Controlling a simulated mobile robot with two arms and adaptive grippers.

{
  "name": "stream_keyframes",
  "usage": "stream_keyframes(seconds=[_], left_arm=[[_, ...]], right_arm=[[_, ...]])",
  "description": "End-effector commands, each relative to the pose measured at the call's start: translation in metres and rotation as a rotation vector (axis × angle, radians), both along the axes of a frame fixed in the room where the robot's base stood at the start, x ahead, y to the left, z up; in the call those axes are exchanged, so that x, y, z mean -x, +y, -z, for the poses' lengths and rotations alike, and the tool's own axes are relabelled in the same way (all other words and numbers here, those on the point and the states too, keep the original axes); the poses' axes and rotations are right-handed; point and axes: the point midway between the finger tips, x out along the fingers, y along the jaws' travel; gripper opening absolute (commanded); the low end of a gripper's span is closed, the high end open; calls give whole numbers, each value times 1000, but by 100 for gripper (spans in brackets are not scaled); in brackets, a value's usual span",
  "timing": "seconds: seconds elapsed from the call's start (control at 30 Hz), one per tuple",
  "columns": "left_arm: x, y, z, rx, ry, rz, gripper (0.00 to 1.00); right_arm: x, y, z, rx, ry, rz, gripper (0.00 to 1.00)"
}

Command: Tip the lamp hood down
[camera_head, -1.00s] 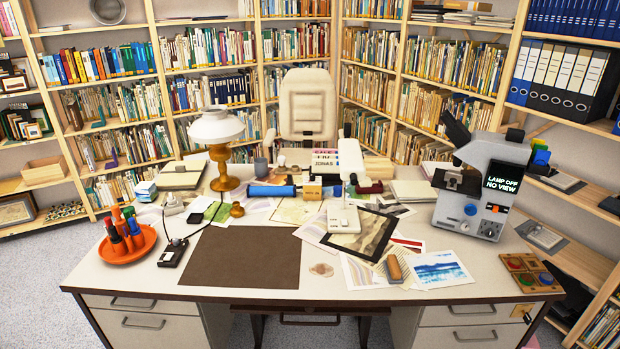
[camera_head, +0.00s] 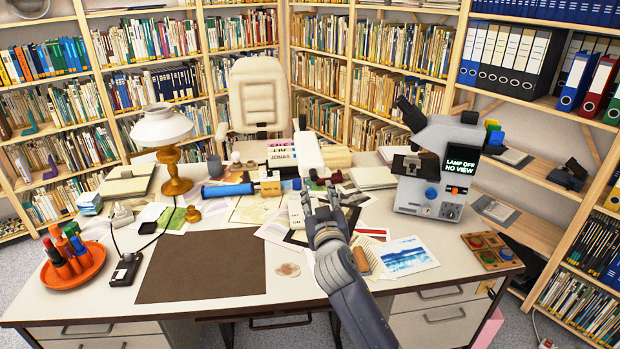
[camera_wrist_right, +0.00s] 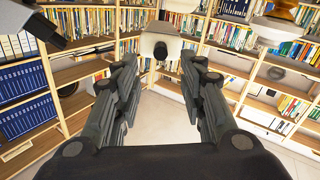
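The white desk lamp has a long pale hood (camera_head: 308,151) that stands above the middle of the desk in the head view. Its white base (camera_head: 297,211) is partly hidden behind my right gripper (camera_head: 321,197). That gripper is over the front of the lamp, below the hood in the picture. In the right wrist view the hood (camera_wrist_right: 160,45) shows ahead, between and beyond the two fingers. The right fingers (camera_wrist_right: 160,85) are wide apart with nothing between them. I cannot tell any contact with the lamp. My left gripper is not in view.
A brass lamp with a white shade (camera_head: 161,126) stands left. A microscope-like device (camera_head: 430,170) stands right; its screen (camera_head: 467,160) reads "LAMP OFF NO VIEW". Papers and small items crowd the desk around the lamp. The brown mat (camera_head: 200,267) is clear.

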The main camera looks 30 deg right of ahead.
Motion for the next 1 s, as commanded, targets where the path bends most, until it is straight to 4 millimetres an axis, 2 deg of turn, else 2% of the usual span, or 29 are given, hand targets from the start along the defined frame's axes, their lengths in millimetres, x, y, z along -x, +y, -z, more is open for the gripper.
stream_keyframes(seconds=[0.3, 0.5, 0.97, 1.0], left_arm=[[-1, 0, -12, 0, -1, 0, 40], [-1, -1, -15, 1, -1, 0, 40], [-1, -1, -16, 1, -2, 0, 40], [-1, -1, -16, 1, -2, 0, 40]], right_arm=[[-47, -22, -2, 1, 1, -1, 38], [-65, -31, -1, 0, 0, -2, 38], [-73, -35, 0, 0, 0, -2, 38], [-73, -35, 0, 0, 0, -2, 31]])
